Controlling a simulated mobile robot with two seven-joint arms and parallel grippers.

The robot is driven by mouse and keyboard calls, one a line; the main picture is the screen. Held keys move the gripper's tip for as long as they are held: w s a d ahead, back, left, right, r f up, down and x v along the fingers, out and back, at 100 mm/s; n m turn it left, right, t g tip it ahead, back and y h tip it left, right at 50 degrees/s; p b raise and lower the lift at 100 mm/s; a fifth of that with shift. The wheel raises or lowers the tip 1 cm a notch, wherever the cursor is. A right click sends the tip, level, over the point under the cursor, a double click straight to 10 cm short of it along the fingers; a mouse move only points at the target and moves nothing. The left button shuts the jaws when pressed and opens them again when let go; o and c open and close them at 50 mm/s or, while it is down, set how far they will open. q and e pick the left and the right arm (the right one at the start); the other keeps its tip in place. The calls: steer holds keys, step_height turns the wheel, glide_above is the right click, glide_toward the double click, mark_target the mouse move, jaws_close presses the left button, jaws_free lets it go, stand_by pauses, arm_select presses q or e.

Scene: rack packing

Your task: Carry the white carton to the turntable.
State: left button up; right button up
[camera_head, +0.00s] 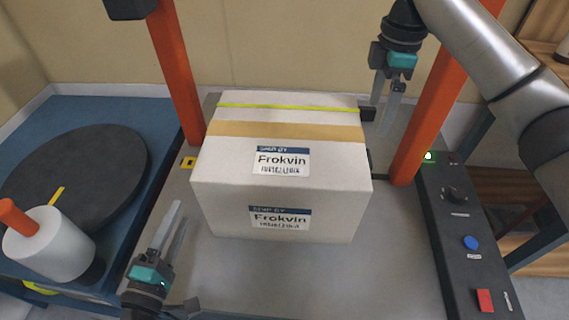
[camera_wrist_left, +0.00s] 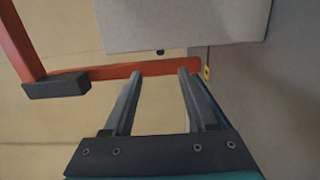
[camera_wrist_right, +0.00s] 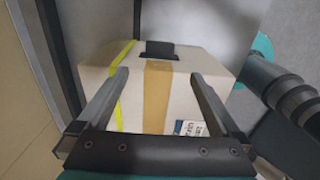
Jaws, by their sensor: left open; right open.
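The white carton (camera_head: 225,172) with "Frokvin" labels, a tan tape band and a yellow strap sits upright on the grey machine bed, between two orange posts. It also shows in the left wrist view (camera_wrist_left: 180,25) and the right wrist view (camera_wrist_right: 190,110). The dark round turntable (camera_head: 75,175) is on the blue table at the left. My left gripper (camera_head: 174,215) is open and empty, left of the carton's near left side. My right gripper (camera_head: 388,100) is open and empty, beyond the carton's far right corner. In the right wrist view its fingers point toward the carton.
A white roll with an orange handle (camera_head: 45,245) stands at the turntable's near edge. Orange posts (camera_head: 177,80) (camera_head: 428,110) flank the carton. A control panel (camera_head: 465,235) with buttons lies at the right. The grey bed (camera_head: 330,275) in front of the carton is clear.

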arm_select(q)
steer(key=x, duration=1.4)
steer(key=shift+w, duration=0.3)
arm_select(e)
step_height(320, 180, down, 15)
steer(key=shift+r, duration=0.2)
arm_select(q)
steer(key=c, duration=0.9)
arm_select(e)
steer(key=c, duration=0.9)
arm_select(q)
jaws_close()
arm_select(e)
jaws_close()
arm_select(q)
steer(key=shift+w+a+r, duration=0.1)
steer(key=shift+r, duration=0.2)
arm_select(e)
steer(key=shift+w+r, duration=0.15)
steer(key=shift+r, duration=0.05)
